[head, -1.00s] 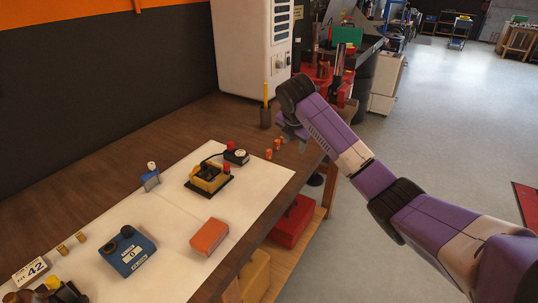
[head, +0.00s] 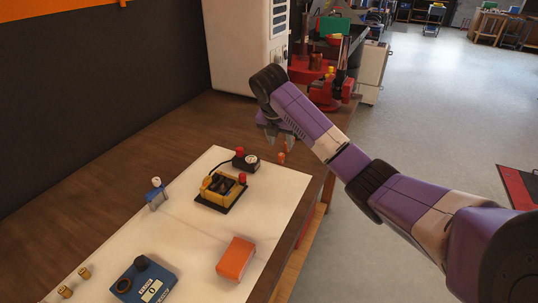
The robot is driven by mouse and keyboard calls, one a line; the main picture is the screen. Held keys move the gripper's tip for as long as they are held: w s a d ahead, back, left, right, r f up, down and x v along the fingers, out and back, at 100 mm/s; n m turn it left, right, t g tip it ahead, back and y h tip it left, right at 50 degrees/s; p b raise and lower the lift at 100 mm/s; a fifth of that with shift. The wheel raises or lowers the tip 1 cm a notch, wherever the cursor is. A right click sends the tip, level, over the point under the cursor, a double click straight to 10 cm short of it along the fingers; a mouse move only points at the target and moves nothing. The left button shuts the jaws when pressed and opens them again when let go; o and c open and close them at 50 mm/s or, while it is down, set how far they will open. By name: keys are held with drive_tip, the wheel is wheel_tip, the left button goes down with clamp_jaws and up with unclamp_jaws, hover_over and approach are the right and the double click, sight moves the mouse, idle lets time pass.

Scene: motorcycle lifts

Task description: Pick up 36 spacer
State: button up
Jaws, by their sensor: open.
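Small orange cylinders, which may be the spacers, stand at the far right part of the workbench; one orange cylinder (head: 281,158) shows clearly, and others beside it are partly hidden by my gripper. No number can be read on them. Two brass-coloured cylinders, one (head: 84,272) slightly farther back than the other (head: 65,291), stand on the left at the white mat's edge. My gripper (head: 279,145) is open, pointing down just above and behind the clear orange cylinder. Nothing shows between its fingers, though the view is small.
On the white mat (head: 195,240) are a yellow and black device (head: 220,190), an orange box (head: 236,259) and a blue box (head: 145,281). A black gauge unit (head: 246,161) with a red knob is left of my gripper. A white cabinet (head: 245,45) stands behind.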

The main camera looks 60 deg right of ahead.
sight(281, 154)
drive_tip(key=shift+w+d+f, duration=0.2)
drive_tip(key=shift+w+f, duration=0.1)
drive_tip(key=shift+f, duration=0.15)
drive_tip(key=shift+a+p+x, duration=0.2)
drive_tip(key=shift+p+x, duration=0.25)
drive_tip(key=shift+x, duration=1.25)
drive_tip(key=shift+a+p+x, duration=0.2)
drive_tip(key=shift+p+x, duration=0.2)
drive_tip(key=shift+x, duration=1.3)
drive_tip(key=shift+s+f, duration=0.15)
clamp_jaws()
